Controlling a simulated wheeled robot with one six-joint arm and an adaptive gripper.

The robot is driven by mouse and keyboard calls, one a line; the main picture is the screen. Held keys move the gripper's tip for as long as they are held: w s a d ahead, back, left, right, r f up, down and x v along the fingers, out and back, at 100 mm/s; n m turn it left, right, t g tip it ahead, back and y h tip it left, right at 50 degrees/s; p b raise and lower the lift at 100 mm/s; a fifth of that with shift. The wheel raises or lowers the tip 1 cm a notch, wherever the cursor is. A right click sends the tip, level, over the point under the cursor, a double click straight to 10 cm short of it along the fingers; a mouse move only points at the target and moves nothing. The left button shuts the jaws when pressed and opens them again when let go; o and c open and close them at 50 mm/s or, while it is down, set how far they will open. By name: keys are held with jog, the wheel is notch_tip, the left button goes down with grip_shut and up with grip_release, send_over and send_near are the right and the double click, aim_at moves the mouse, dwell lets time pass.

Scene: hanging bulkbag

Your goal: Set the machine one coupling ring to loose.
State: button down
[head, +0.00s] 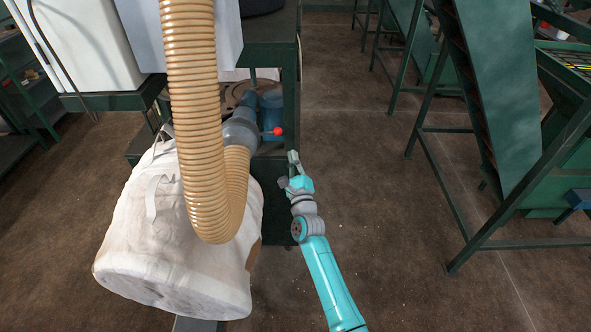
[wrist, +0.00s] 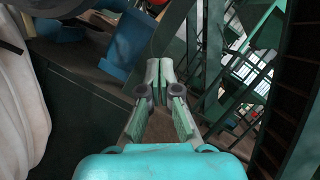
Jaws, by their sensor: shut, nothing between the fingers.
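The grey coupling ring (head: 240,129) joins the ribbed tan hose (head: 237,170) to a blue-grey pipe behind it. A lever with a red ball knob (head: 277,131) sticks out to the right from the ring. My gripper (head: 292,157) is just below and right of the red knob in the head view, apart from it. In the wrist view my gripper (wrist: 160,66) has its fingertips together with nothing between them. The ring cannot be made out clearly in the wrist view.
A white bulk bag (head: 175,235) hangs left of my arm, with the hose curving down in front of it. A dark green machine frame (head: 288,70) stands behind the ring. Green conveyor stands (head: 495,110) are at the right. The brown floor between is clear.

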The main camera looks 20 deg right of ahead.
aim_at(269, 132)
jog(key=shift+w+a+r, duration=0.3)
jog(key=shift+w+r, duration=0.25)
jog(key=shift+r, duration=0.15)
jog(key=shift+w+a+r, duration=0.3)
jog(key=shift+w+r, duration=0.2)
jog(key=shift+r, duration=0.2)
jog(key=shift+w+a+r, duration=0.3)
jog(key=shift+w+r, duration=0.25)
jog(key=shift+r, duration=0.15)
jog(key=shift+r, duration=0.2)
